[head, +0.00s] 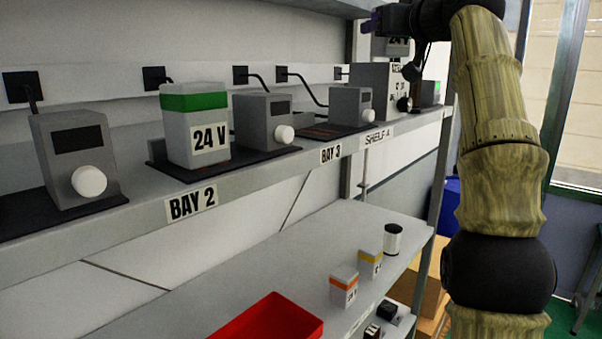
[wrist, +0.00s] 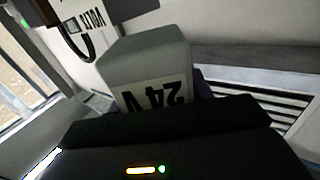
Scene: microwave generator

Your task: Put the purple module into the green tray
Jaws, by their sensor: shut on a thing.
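My gripper (head: 388,22) is at the top of the head view, in front of the upper shelf, shut on a grey module with a "24 V" label (head: 398,47). A little purple shows beside the gripper, so this looks like the purple module. In the wrist view the held module (wrist: 147,60) shows its pale grey end and inverted "24 V" label, with the dark gripper body (wrist: 170,140) covering the rest. I cannot make out a green tray in either view.
A green-banded 24 V module (head: 195,125) stands on a dark base at Bay 2 of the upper shelf (head: 240,170). Grey boxes with knobs and cables line that shelf. The lower shelf (head: 230,260) holds a red tray (head: 268,318), orange-banded (head: 343,287) and yellow-banded (head: 370,264) modules, and a white cylinder (head: 392,240).

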